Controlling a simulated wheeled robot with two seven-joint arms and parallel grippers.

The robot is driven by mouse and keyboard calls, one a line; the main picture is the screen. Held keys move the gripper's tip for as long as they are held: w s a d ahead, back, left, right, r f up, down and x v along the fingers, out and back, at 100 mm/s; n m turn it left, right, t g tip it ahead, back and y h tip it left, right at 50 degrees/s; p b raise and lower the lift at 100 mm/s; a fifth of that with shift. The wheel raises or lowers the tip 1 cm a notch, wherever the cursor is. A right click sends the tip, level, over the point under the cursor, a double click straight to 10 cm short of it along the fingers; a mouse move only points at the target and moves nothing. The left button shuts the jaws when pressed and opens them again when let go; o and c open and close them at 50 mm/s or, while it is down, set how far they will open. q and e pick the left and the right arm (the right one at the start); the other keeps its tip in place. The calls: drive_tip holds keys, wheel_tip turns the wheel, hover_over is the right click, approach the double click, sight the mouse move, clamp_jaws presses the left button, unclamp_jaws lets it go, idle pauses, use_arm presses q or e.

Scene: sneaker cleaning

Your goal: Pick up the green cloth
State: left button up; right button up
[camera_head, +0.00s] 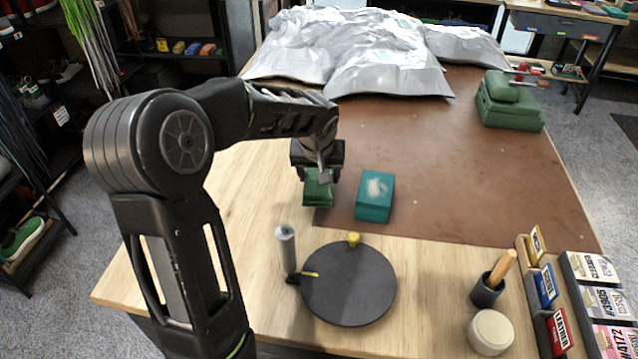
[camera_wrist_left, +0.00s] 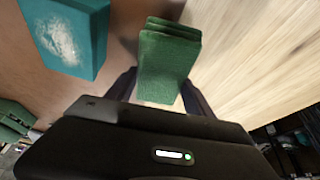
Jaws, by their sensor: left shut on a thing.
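The green cloth (camera_head: 318,190) is a folded dark green block at the left edge of the brown mat. My left gripper (camera_head: 318,176) is above it with its fingers shut on it. In the left wrist view the cloth (camera_wrist_left: 167,62) sits between the two fingers (camera_wrist_left: 158,90), its folded layers showing at the far end. I cannot tell whether the cloth is touching the table or lifted. My right gripper is not in view.
A teal box (camera_head: 375,197) with a whitish patch stands just right of the cloth. A black round turntable (camera_head: 348,285) is in front. A cup with a brush (camera_head: 487,290) and a round jar (camera_head: 491,331) stand front right. Silvery bags (camera_head: 370,55) lie at the back.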

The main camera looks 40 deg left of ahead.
use_arm(q)
wheel_tip(320, 180, up, 7)
drive_tip(key=shift+f+b, duration=0.1)
drive_tip(key=shift+b, duration=0.3)
